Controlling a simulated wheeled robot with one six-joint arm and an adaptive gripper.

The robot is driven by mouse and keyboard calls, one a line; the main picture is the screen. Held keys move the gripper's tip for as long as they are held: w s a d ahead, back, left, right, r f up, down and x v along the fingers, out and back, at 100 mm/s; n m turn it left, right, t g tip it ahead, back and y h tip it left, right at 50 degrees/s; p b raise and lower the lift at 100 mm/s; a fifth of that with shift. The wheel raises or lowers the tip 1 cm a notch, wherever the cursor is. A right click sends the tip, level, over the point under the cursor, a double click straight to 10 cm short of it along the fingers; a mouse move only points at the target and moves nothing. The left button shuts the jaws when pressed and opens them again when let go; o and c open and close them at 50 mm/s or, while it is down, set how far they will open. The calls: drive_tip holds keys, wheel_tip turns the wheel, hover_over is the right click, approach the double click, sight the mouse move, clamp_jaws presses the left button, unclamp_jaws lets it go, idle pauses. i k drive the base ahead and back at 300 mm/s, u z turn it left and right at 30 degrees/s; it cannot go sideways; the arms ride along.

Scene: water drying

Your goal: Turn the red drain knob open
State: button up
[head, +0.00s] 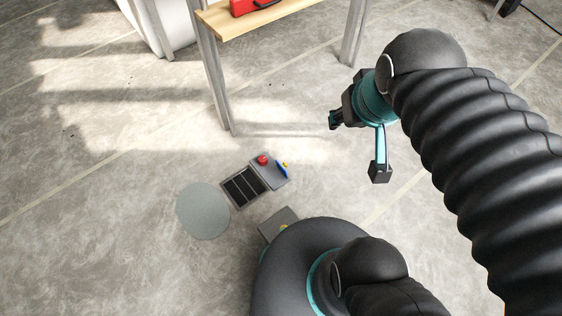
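A small red knob (262,160) sits on a grey plate (271,172) on the floor, near the middle of the head view. A blue part (282,170) and a small yellow part (285,164) are on the same plate, to the right of the knob. A dark slatted drain grate (244,187) adjoins the plate at its lower left. My gripper (357,147) is to the right of the knob in the picture and apart from it. Its two fingers are spread wide with nothing between them.
A wooden-topped table (240,20) with metal legs stands at the top, with a red case (250,6) on it. A pale round patch (203,211) lies left of the grate. A grey box (278,224) is below, partly hidden by my arm. The floor at left is clear.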

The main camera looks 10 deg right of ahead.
sight(262, 160)
drive_tip(key=k, duration=0.4)
drive_tip(key=u, duration=3.5)
drive_tip(key=k, duration=1.7)
drive_tip(key=z, duration=1.95)
